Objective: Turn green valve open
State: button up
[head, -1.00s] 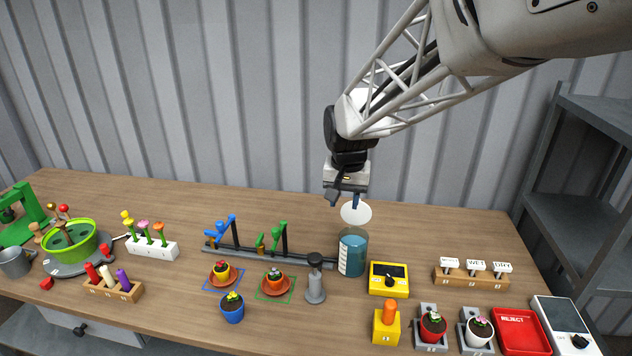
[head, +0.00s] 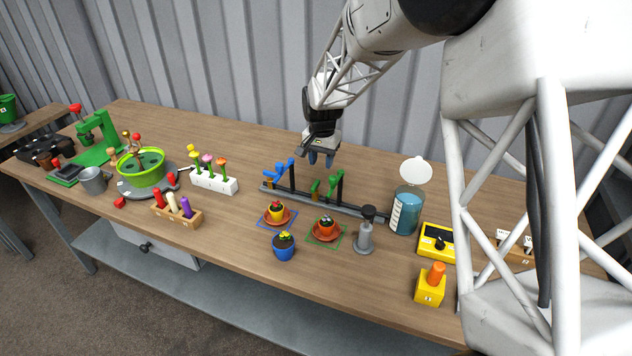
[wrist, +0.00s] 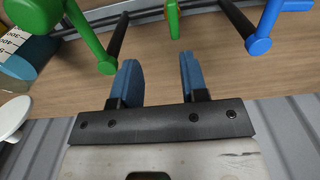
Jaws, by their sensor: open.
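The green valve (head: 333,184) stands on a dark rail behind a plant on a red saucer. A separate short green piece (wrist: 172,18) shows at the top middle. My gripper (head: 320,162) is open and empty, pointing down above and slightly behind the rail. In the wrist view my gripper (wrist: 158,75) has its two blue fingers apart with only table between them. The fingers appear clear of the green valve.
The blue valve (head: 284,169) stands left of the green one on the same rail (head: 362,208). A beaker of blue liquid (head: 405,212) with a raised white lid (head: 416,170) is at the right. Potted plants and a grey dispenser (head: 365,235) stand in front. Table behind the rail is clear.

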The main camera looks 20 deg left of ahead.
aim_at(315, 183)
jog(key=shift+w+a+f, duration=0.1)
jog(key=shift+a+f, duration=0.6)
jog(key=shift+a, duration=0.3)
jog(key=shift+f, duration=3.9)
grip_shut()
